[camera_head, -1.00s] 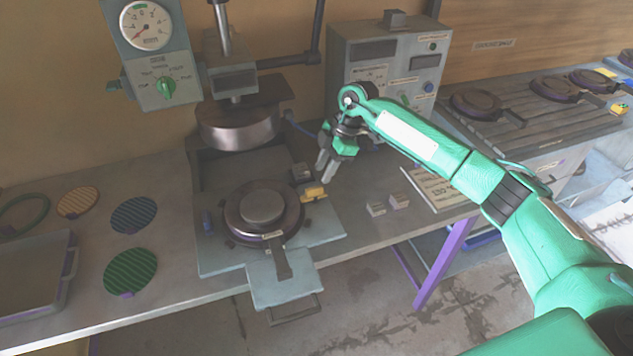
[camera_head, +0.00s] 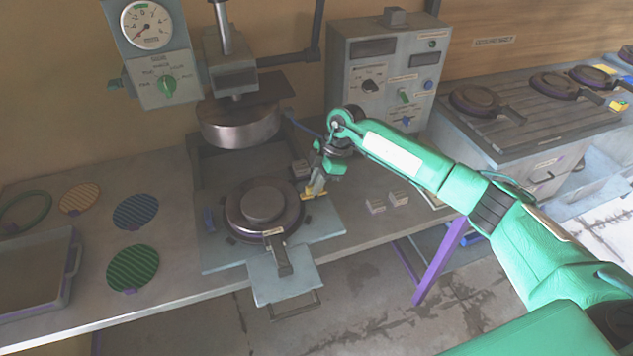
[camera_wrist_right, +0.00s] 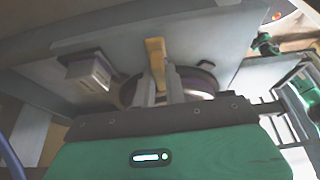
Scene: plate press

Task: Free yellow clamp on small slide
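The yellow clamp (camera_head: 308,196) sits at the right rear edge of the small slide (camera_head: 320,222), beside the round dark plate mould (camera_head: 236,216). My right gripper (camera_head: 317,186) reaches down to it from behind and the right. In the right wrist view, the yellow clamp (camera_wrist_right: 155,50) stands between the two fingers of my right gripper (camera_wrist_right: 159,82). The fingers are close together and appear to be against its sides. They partly hide the clamp in the head view. My left gripper does not show.
The press head (camera_head: 238,128) hangs above and behind the mould. A control box (camera_head: 385,75) stands behind my right arm. Two small grey blocks (camera_head: 387,202) lie right of the slide. Coloured discs (camera_head: 133,268) and a grey tray (camera_head: 35,275) are at the left.

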